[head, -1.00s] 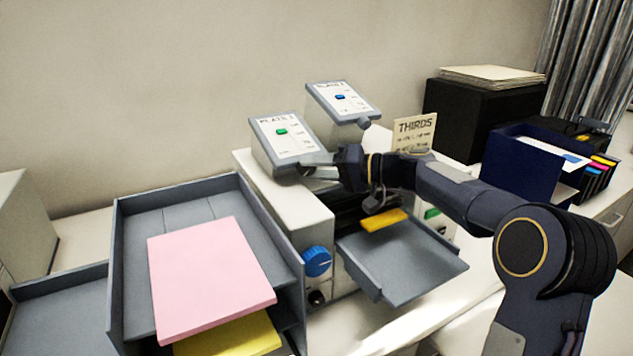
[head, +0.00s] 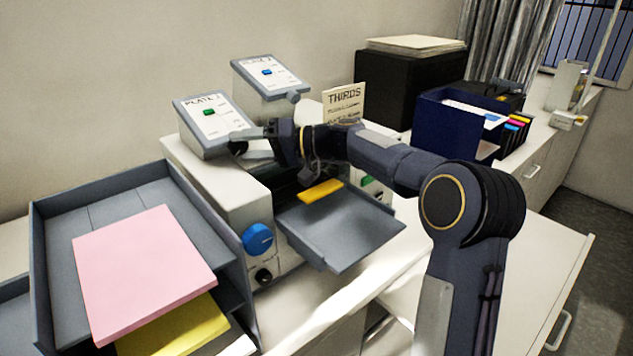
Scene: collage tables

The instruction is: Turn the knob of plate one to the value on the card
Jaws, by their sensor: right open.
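The plate one panel (head: 208,122), a tilted grey box with a white face and a green marker, stands on the white machine (head: 215,180). The plate two panel (head: 268,75) with a blue marker stands behind it. The card (head: 344,101), headed THIRDS, stands upright to the right; its smaller lines are too small to read. My right gripper (head: 243,137) is open at the lower right edge of the plate one panel. My left gripper is not in view.
A grey tray (head: 340,237) juts from the machine's front beside a blue knob (head: 257,239). A paper tray (head: 50,250) with pink sheets (head: 145,270) stands at left. A blue bin (head: 450,125) and black box (head: 400,90) stand at back right.

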